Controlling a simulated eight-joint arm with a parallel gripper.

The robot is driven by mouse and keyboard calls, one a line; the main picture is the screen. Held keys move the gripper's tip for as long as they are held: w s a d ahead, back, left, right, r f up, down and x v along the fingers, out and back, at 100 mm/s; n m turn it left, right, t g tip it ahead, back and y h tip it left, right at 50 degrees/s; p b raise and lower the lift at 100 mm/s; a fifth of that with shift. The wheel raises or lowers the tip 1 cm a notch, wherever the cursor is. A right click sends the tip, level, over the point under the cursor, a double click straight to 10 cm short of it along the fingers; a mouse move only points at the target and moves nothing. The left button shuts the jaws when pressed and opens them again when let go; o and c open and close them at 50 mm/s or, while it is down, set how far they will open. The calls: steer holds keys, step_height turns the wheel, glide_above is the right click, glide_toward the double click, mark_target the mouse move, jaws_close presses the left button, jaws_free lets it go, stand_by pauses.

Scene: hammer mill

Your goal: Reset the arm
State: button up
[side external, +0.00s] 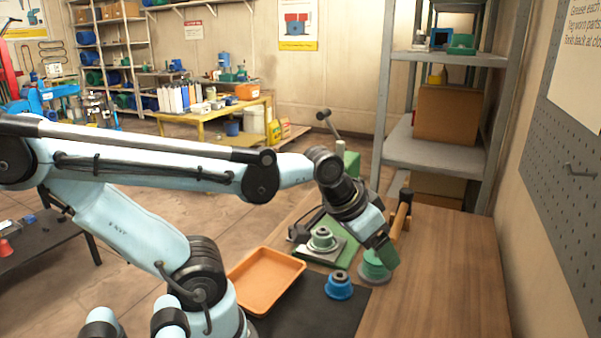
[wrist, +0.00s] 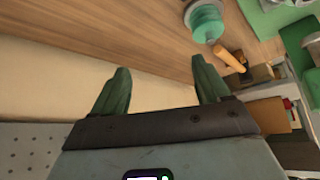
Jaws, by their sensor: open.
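My pale blue arm reaches over the wooden workbench (side external: 440,265) in the side external view. My gripper (side external: 384,258) points down and overlaps the green flanged part (side external: 372,274) in that view. In the wrist view my gripper (wrist: 162,82) has its two green fingers spread wide, with nothing between them except bare bench edge and wall behind. The green flanged part also shows at the top of the wrist view (wrist: 207,24), clear of the fingers.
An orange tray (side external: 250,297) and a blue flanged part (side external: 339,287) sit on or beside a dark mat (side external: 320,317). Bench at right is clear.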

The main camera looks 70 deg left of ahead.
steer(key=shift+s+d+f+m+t, duration=0.15)
steer(key=shift+d+m, duration=0.15)
steer(key=shift+d, duration=0.15)
steer(key=shift+s+d+f+m+t, duration=0.15)
steer(key=shift+d+m, duration=0.15)
steer(key=shift+d, duration=0.15)
